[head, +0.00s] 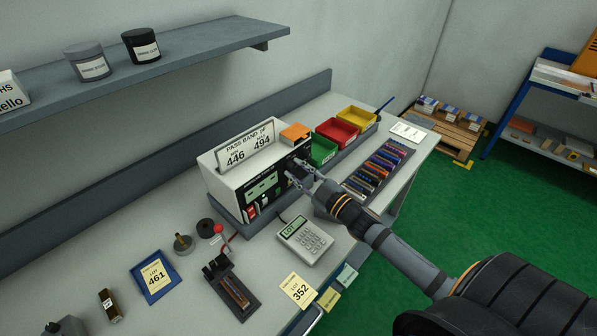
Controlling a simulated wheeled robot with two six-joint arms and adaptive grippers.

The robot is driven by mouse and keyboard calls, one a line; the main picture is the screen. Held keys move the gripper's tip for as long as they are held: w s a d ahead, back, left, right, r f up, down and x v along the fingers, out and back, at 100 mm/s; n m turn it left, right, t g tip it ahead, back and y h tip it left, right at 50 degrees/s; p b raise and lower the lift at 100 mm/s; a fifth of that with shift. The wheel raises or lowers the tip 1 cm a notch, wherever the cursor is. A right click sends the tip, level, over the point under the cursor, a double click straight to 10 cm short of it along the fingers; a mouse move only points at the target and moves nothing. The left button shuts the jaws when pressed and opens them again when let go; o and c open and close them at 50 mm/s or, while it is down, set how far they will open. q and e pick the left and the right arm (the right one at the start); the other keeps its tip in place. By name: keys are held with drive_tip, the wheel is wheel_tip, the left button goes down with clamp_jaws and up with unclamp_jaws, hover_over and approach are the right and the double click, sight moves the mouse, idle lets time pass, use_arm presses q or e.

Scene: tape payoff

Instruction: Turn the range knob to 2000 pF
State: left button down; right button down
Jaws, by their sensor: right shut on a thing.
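The white capacitance meter (234,180) stands on the grey bench with a dark front panel and a green display (263,187). A pass band card (246,147) reading 446 and 494 stands on top of it. My right gripper (292,170) reaches in from the lower right and is shut at the right part of the front panel, on what seems to be the range knob. The gripper hides the knob, so its setting cannot be read. My left gripper is not in view.
Green (322,153), red (336,131) and yellow (357,117) bins stand right of the meter, beside a rack of coloured parts (378,171). A keypad device (304,240), a blue tray (142,290) and a dark fixture (230,290) lie in front. A shelf (200,48) overhangs at upper left.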

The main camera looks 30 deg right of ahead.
drive_tip(key=shift+f, duration=0.1)
drive_tip(key=c, duration=1)
unclamp_jaws()
drive_tip(key=shift+c, duration=0.2)
